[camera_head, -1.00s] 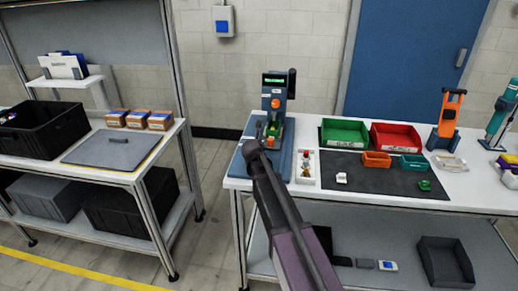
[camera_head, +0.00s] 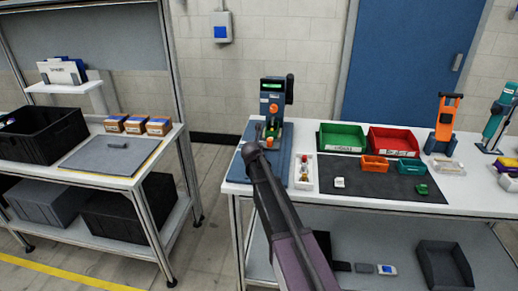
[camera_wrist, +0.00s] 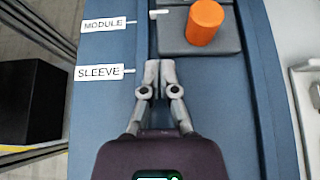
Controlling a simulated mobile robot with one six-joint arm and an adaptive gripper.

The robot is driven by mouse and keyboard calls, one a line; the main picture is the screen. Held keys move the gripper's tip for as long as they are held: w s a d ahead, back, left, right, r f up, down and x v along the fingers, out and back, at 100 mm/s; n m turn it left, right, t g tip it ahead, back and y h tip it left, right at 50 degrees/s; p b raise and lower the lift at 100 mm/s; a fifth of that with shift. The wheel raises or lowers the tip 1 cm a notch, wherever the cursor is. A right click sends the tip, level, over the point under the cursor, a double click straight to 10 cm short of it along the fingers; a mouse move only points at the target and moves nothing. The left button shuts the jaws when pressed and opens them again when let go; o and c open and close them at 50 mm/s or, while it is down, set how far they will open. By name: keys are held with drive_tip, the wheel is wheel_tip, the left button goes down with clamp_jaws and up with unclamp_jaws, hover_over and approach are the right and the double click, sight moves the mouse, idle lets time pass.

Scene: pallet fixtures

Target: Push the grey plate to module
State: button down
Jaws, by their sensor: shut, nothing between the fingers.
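The grey plate (camera_wrist: 185,42) lies on the blue base (camera_wrist: 105,100) in the wrist view, with an orange cylinder (camera_wrist: 205,22) standing on it. White labels read MODULE (camera_wrist: 107,25) and SLEEVE (camera_wrist: 99,72) along the base's left side, each with a short mark. A small white pointer (camera_wrist: 159,13) sits at the plate's left edge, near the MODULE mark's level. My gripper (camera_wrist: 159,66) is shut and empty at the plate's near left corner, level with SLEEVE; I cannot tell whether it touches. In the head view, my arm partly hides the blue base (camera_head: 234,172).
The dark press-like fixture (camera_head: 272,97) stands at the back of the base. A white tray (camera_head: 304,171) of small parts is right of it, then green (camera_head: 342,137) and red bins (camera_head: 394,139). Another table (camera_head: 75,175) stands left across a gap.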

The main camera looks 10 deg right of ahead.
drive_tip(key=shift+s+a, duration=0.2)
drive_tip(key=shift+s, duration=0.45)
drive_tip(key=shift+s+a, duration=0.15)
drive_tip(key=shift+s, duration=0.45)
drive_tip(key=p+v, duration=0.5)
drive_tip(key=v, duration=0.4)
drive_tip(key=shift+s+a+r, duration=0.15)
drive_tip(key=shift+s+r, duration=0.1)
drive_tip(key=shift+s, duration=0.05)
